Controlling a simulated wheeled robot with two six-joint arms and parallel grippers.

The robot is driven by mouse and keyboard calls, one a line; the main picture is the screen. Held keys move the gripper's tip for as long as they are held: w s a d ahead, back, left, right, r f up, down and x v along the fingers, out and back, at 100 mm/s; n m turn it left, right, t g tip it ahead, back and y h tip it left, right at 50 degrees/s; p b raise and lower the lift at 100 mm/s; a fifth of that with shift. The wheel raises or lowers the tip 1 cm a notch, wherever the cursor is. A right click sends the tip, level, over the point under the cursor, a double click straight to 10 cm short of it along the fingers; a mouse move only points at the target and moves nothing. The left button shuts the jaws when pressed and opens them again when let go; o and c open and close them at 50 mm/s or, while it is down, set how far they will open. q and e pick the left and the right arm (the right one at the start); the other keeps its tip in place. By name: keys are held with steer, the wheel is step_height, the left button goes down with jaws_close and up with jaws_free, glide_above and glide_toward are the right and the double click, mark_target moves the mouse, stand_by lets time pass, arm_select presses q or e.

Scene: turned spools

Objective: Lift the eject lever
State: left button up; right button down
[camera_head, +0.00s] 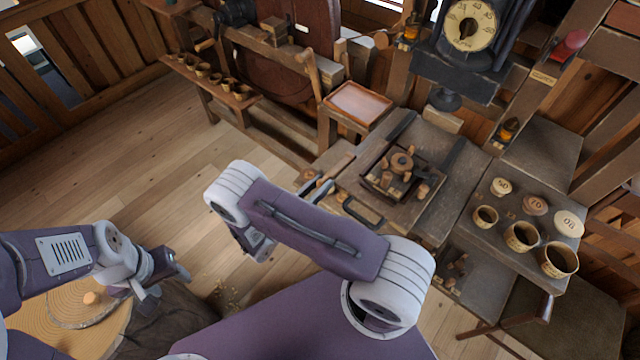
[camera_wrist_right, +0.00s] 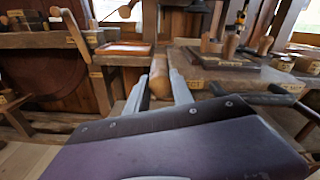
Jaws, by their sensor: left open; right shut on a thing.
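The eject lever appears to be the wooden handle (camera_wrist_right: 159,83) between the fingers in the right wrist view. In the head view, the wooden bar (camera_head: 340,166) at the workbench's left edge looks like the same lever. My right gripper (camera_head: 318,188) is shut on it, with one finger on each side, also visible in the right wrist view (camera_wrist_right: 158,75). My forearm hides part of the gripper in the head view. My left gripper (camera_head: 167,286) is open and empty at the lower left, away from the bench.
The workbench (camera_head: 385,209) carries a square tray of wooden parts (camera_head: 398,174). A black handle (camera_head: 362,212) stands at its front edge. A side table (camera_head: 478,233) with several cups is at right. A dial scale (camera_head: 466,25) stands behind.

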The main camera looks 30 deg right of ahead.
steer(key=r+y+p, duration=0.1)
steer(key=r+p, duration=0.1)
steer(key=p, duration=0.1)
steer(key=r+g+y+p, duration=0.1)
steer(key=r+p, duration=0.1)
steer(key=d+r+y+p, duration=0.1)
steer(key=r+p, duration=0.1)
steer(key=p, duration=0.1)
steer(key=shift+w+g+y+p, duration=0.2)
steer(key=shift+g+y+p, duration=0.1)
steer(key=shift+g+p, duration=0.1)
steer(key=shift+w+d+r+y+p, duration=0.2)
steer(key=shift+d+r+y+p, duration=0.35)
steer(key=shift+y+p, duration=0.15)
steer(key=shift+w+d+r, duration=0.2)
steer(key=shift+d+r, duration=0.1)
steer(key=shift+r, duration=0.2)
steer(key=c, duration=1.1)
jaws_free()
steer(key=b+v, duration=0.1)
steer(key=v, duration=0.8)
